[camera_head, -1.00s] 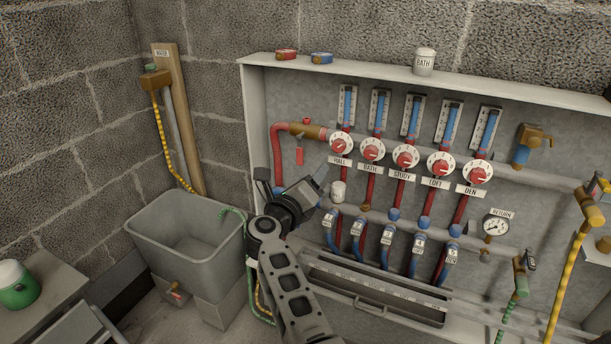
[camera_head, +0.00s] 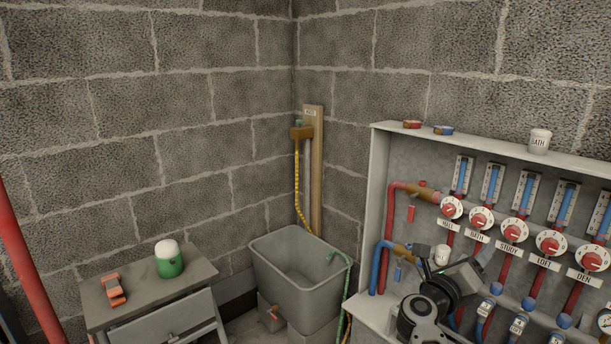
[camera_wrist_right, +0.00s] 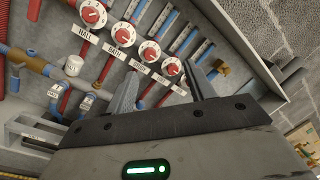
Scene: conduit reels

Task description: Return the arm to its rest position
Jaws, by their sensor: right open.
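My right gripper (camera_head: 455,263) is in front of the lower left part of the manifold cabinet (camera_head: 378,180) in the head view. In the right wrist view its two grey fingers (camera_wrist_right: 163,90) stand apart with nothing between them. The row of red-and-white dials (camera_wrist_right: 122,34) and their red pipes lie beyond the fingers. A small white cap (camera_head: 441,255) shows just behind the gripper in the head view; I cannot tell how far apart they are. My left gripper is not in view.
A grey tub (camera_head: 262,262) stands left of the cabinet, with a green hose over its rim. Further left, a small table (camera_head: 150,297) holds a green-and-white jar (camera_head: 169,263) and an orange object (camera_head: 113,289). A white BATH pot (camera_head: 539,141) sits on the cabinet's top.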

